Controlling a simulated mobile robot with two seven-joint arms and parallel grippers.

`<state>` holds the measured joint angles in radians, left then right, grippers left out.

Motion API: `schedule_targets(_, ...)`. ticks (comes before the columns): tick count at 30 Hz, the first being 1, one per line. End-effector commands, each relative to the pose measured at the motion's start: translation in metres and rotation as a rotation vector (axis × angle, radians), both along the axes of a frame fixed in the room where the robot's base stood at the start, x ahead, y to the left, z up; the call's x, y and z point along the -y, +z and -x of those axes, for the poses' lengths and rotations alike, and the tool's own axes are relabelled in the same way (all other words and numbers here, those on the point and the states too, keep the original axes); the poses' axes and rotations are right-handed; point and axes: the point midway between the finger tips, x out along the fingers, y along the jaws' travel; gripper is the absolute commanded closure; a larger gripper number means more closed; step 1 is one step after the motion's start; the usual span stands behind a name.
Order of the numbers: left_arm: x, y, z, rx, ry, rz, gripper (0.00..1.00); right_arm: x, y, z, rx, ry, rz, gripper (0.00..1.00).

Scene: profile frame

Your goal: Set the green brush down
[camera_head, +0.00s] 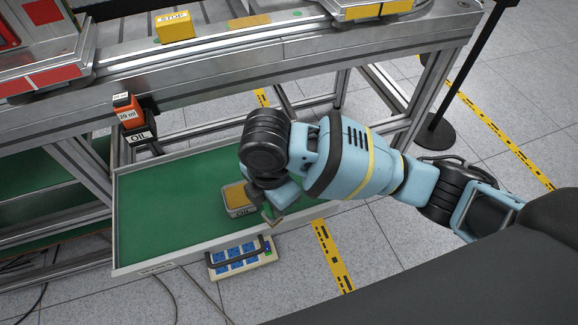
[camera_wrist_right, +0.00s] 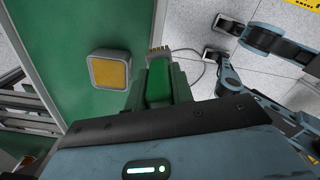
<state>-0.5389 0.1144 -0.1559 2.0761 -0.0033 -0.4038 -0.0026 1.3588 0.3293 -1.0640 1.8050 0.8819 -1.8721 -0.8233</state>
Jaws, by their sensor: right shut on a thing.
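My right gripper (camera_head: 268,216) is over the near part of the open green-lined drawer (camera_head: 165,215). In the right wrist view, my right gripper (camera_wrist_right: 159,84) is shut on the green brush (camera_wrist_right: 159,82), whose pale bristles (camera_wrist_right: 158,50) stick out past the fingertips. The brush is hard to make out in the head view, where the wrist and fingers cover that spot. I cannot tell whether it touches the drawer floor. My left gripper does not show in the head view.
A grey tin with an orange pad (camera_head: 237,197) stands in the drawer just left of the gripper. A device with blue keys (camera_head: 238,262) is below the drawer's front edge. An orange bottle (camera_head: 126,110) is at the left. The drawer's left half is clear.

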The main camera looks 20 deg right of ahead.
Motion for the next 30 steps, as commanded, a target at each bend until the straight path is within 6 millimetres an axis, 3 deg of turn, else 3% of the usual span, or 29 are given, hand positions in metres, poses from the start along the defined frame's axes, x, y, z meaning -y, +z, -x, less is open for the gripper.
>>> schedule_targets(15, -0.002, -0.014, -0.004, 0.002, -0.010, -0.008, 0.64, 0.080, -0.012, -0.083, -0.001, -0.003, 0.002, 1.00)
schedule_targets(26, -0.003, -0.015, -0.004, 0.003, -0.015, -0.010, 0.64, 0.092, -0.013, -0.095, -0.001, 0.001, 0.000, 1.00)
schedule_targets(30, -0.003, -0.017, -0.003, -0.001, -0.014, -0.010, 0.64, 0.092, -0.025, -0.095, -0.004, 0.001, 0.001, 1.00)
